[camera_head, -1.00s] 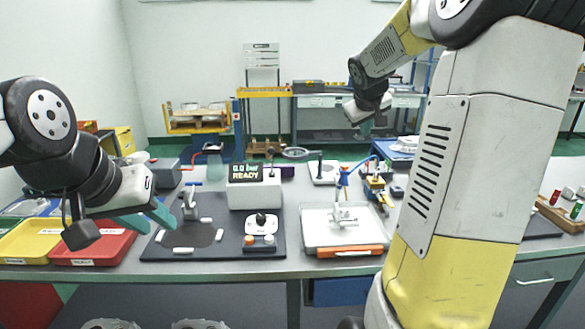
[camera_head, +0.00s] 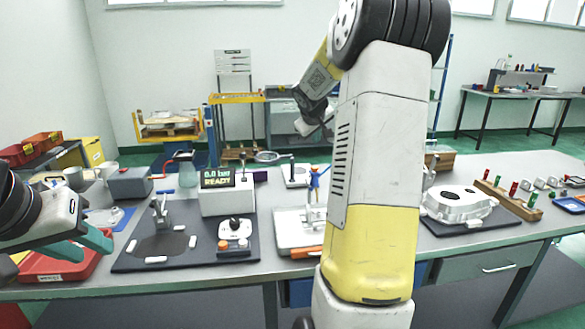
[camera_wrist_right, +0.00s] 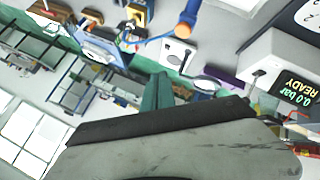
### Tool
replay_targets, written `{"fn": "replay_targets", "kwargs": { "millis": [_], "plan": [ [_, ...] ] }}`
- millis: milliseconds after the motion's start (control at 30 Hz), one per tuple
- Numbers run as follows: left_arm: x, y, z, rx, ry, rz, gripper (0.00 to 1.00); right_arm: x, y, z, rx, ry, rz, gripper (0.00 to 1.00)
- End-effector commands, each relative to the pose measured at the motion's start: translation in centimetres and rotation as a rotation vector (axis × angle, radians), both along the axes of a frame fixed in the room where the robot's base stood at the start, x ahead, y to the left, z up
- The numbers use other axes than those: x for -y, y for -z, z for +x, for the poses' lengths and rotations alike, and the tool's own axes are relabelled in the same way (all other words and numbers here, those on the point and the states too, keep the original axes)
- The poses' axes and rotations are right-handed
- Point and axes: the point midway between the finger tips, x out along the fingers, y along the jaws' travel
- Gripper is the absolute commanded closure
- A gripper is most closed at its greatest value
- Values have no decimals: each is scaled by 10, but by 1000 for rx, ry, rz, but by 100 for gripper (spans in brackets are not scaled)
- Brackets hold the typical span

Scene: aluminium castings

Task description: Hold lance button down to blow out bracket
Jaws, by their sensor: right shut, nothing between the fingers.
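The blue lance (camera_head: 314,181) stands upright at the white tray (camera_head: 286,232) in the head view. In the wrist view, the lance (camera_wrist_right: 188,14) shows at the top as a blue rod with an orange end. The bracket appears as a pale casting (camera_head: 312,214) in the tray, partly hidden by my right arm. I cannot make out the lance button. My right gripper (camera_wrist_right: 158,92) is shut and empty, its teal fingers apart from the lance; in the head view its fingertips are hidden. My left gripper (camera_head: 82,246) is open and empty above the red bin.
A white casting (camera_head: 458,204) lies on the right. A red bin (camera_head: 45,268) sits at the left edge.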

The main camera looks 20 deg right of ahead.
Motion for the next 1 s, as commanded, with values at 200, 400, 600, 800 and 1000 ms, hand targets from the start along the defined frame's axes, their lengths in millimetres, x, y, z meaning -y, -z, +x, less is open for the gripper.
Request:
{"fn": "replay_targets", "kwargs": {
  "millis": [200,400,600,800,1000],
  "plan": [
    [0,0,0,0,0,0,68,-1,34,0,-4,-2,0,100],
    [0,0,0,0,0,0,68,-1,56,0,-2,-2,-2,100],
    [0,0,0,0,0,0,68,-1,68,0,-2,-1,0,100],
    [0,0,0,0,0,0,68,0,69,0,-1,1,0,100],
    [0,0,0,0,0,0,68,0,69,0,-1,1,0,100]
  ]
}}
